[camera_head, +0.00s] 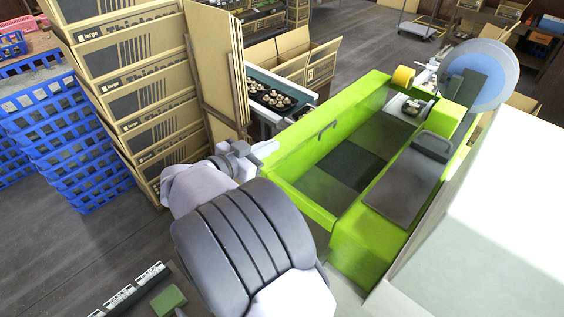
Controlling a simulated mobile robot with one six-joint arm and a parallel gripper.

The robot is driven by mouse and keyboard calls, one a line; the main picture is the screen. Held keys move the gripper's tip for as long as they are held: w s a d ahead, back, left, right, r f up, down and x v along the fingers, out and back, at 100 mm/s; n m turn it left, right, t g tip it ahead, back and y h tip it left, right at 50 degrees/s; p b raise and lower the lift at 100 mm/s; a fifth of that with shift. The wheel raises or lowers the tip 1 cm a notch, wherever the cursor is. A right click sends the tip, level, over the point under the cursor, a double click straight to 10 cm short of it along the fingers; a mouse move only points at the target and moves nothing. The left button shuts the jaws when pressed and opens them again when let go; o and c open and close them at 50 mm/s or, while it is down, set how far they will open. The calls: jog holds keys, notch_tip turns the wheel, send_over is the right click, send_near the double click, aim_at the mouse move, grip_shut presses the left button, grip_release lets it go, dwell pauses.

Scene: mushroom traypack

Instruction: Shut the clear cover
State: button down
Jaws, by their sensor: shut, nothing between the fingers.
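The lime-green packing machine (352,262) stands right of centre, with a long recess and a dark belt (348,166) showing inside. A pale see-through panel with a dark handle (327,130) runs along the recess's left side; I take it as the clear cover. Its edges are faint, and I cannot tell its exact angle. My gripper (268,149) is shut and empty by the machine's near left corner, left of the handle and apart from it. My arm hides part of the machine's near left side.
Tall stacked cardboard cartons (150,90) and blue crates (65,140) stand at left. A dark tray of mushrooms (262,90) sits on a conveyor behind my gripper. A yellow tape roll (403,77) and a large film disc (500,78) are at the machine's far end.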

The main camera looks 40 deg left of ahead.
jog(key=b, duration=0.2)
send_over(292, 152)
jog(key=w, duration=0.1)
notch_tip(292, 152, down, 2)
jog(key=shift+w+d+f, duration=0.1)
jog(key=shift+f, duration=0.15)
notch_tip(292, 152, down, 3)
jog(key=shift+r+b, duration=0.15)
jog(key=shift+b, duration=0.2)
jog(key=shift+a+f, duration=0.2)
jog(key=shift+f, duration=0.3)
notch_tip(292, 152, down, 2)
jog(key=shift+a+f, duration=0.15)
jog(key=shift+f, duration=0.05)
jog(key=shift+s, duration=0.2)
jog(key=shift+s+f, duration=0.1)
